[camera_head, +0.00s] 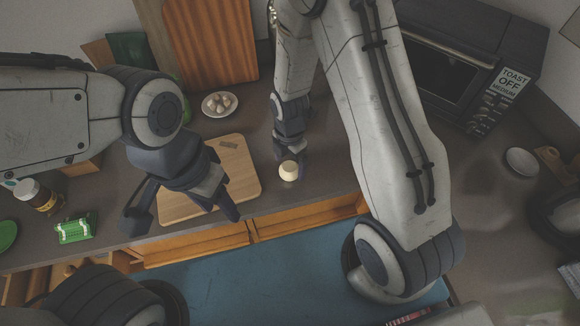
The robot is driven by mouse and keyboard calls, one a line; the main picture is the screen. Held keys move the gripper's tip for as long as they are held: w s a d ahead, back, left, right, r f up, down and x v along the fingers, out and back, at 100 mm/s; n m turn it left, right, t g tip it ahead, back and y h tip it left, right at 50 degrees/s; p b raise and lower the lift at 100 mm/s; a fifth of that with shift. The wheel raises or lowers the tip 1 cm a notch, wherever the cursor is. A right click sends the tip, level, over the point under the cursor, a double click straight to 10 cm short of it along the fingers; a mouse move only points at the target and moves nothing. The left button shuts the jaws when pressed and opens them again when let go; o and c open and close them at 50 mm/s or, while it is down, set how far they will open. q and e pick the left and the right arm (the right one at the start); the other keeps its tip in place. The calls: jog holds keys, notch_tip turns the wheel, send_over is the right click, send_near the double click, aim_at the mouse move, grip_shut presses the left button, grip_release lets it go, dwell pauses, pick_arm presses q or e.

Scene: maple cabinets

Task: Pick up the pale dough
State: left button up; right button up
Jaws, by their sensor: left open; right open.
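The pale dough (288,171) is a small, cream-coloured round piece on the grey counter, right of the wooden cutting board (240,165). My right gripper (290,166) points down at the dough, with its open fingers close around or beside it. I cannot tell whether they touch it. My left gripper (184,216) is open and empty above the left and front part of the cutting board, with its fingers spread wide. It hides part of the board.
A plate (208,111) of pale round items stands behind the board. A jar (38,196) and green packet (76,228) are at left. A toaster oven (440,62) is at the back right, with a small white dish (521,162) nearby. Upright boards (210,40) stand behind.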

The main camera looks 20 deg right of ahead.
jog(key=shift+f, duration=1.05)
jog(key=c, duration=1.4)
jog(key=shift+r, duration=0.1)
